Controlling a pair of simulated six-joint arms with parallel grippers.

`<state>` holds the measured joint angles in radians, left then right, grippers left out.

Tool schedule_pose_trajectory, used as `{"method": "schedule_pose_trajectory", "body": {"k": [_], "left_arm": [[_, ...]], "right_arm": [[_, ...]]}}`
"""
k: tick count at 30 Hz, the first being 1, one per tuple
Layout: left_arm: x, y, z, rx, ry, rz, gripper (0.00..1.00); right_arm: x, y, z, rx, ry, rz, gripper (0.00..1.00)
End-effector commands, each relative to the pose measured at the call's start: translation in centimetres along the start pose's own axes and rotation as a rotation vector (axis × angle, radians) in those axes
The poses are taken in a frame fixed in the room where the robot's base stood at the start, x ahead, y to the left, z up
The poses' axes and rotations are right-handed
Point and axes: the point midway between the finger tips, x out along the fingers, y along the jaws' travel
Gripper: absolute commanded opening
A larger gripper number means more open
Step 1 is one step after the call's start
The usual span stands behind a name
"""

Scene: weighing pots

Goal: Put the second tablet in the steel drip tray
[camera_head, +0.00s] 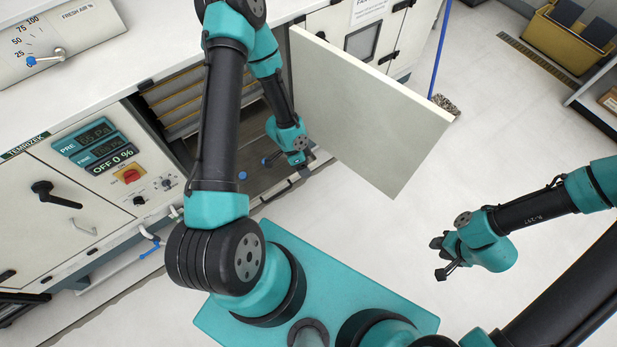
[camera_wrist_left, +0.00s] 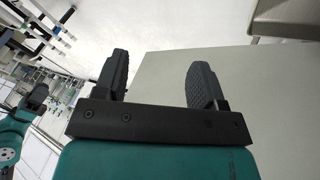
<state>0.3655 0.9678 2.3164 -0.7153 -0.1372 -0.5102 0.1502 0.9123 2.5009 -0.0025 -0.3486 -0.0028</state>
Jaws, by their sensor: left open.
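A small blue disc-like thing (camera_head: 242,175), possibly a tablet, lies low in the open cabinet bay. A second small blue spot (camera_head: 268,161) shows beside my left gripper; I cannot tell whether it is a tablet. The dark floor of the bay (camera_head: 262,183) may be the steel drip tray, but its outline is mostly hidden by my left arm. My left gripper (camera_head: 303,164) is at the bay's mouth, beside the open door. In the left wrist view its fingers (camera_wrist_left: 156,85) are apart with nothing between them. My right gripper (camera_head: 440,258) is open and empty over the floor.
The open pale door (camera_head: 365,110) stands close to the right of my left gripper and also fills much of the left wrist view (camera_wrist_left: 260,90). Slatted shelves (camera_head: 180,100) sit inside the bay. A yellow bin (camera_head: 565,45) stands far right.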

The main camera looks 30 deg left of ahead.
Motion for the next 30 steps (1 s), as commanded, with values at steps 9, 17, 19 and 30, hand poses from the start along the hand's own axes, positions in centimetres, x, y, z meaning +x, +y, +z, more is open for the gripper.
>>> {"method": "schedule_pose_trajectory", "body": {"k": [9, 17, 19, 30], "left_arm": [[-1.7, 6.8, -1.8, -0.709, 0.031, -0.075, 0.64], [-2.6, 9.2, -1.6, -0.989, 0.039, -0.134, 0.64], [-2.6, 9.2, -1.5, -0.998, 0.04, -0.136, 0.64], [-2.6, 9.2, -1.5, -0.995, 0.039, -0.135, 0.64]], "right_arm": [[0.0, 0.0, 0.0, 0.0, 0.0, 0.0, 0.34], [0.0, 0.0, 0.0, 0.0, 0.0, 0.0, 0.34], [0.0, 0.0, 0.0, 0.0, 0.0, 0.0, 0.34], [0.0, 0.0, 0.0, 0.0, 0.0, 0.0, 0.34]]}}
